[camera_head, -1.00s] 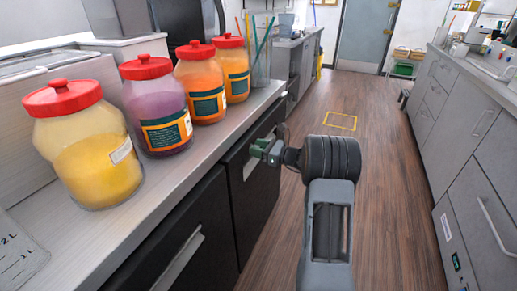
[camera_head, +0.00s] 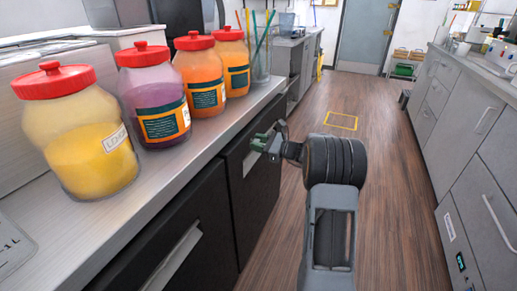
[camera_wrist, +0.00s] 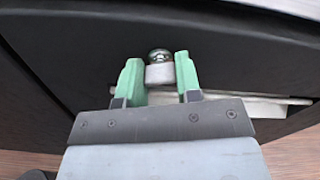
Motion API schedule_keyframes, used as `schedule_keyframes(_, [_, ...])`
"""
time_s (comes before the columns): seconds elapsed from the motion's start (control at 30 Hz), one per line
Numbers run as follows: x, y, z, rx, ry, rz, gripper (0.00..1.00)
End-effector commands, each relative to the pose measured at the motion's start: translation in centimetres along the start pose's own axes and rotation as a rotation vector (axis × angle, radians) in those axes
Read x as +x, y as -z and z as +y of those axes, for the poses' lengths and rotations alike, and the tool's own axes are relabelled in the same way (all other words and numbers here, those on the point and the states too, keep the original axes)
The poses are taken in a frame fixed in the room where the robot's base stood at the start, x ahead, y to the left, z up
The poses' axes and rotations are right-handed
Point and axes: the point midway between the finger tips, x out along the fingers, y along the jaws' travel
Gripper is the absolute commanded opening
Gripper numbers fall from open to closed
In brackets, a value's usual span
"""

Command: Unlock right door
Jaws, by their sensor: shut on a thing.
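The dark right door (camera_head: 237,195) is the farther of two black fronts under the left counter, and it looks closed. My gripper (camera_head: 268,143) is at its upper part, near its pale handle (camera_head: 250,163). In the wrist view, the green fingers of my gripper (camera_wrist: 160,76) are shut on a small light grey lock piece (camera_wrist: 160,74). A round shiny metal lock knob (camera_wrist: 159,56) shows just beyond it on the dark front. The pale handle lies behind and below the fingers, partly hidden by them.
Jars with red lids, such as the yellow jar (camera_head: 80,145), and a glass with straws (camera_head: 260,62) stand on the left counter (camera_head: 140,195). A nearer black front (camera_head: 165,240) has its own handle. Grey cabinets (camera_head: 470,130) line the right. Wooden floor (camera_head: 395,185) is open between.

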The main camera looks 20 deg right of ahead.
Motion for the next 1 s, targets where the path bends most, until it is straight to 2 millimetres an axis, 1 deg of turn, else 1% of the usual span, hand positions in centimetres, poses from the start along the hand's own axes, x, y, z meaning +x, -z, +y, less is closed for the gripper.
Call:
schedule_keyframes(0.03, [-0.02, 0.51, 0.12, -0.050, 0.001, -0.002, 0.08])
schedule_keyframes(1.0, [-0.01, 0.53, 0.16, -0.958, 0.002, -0.001, 0.08])
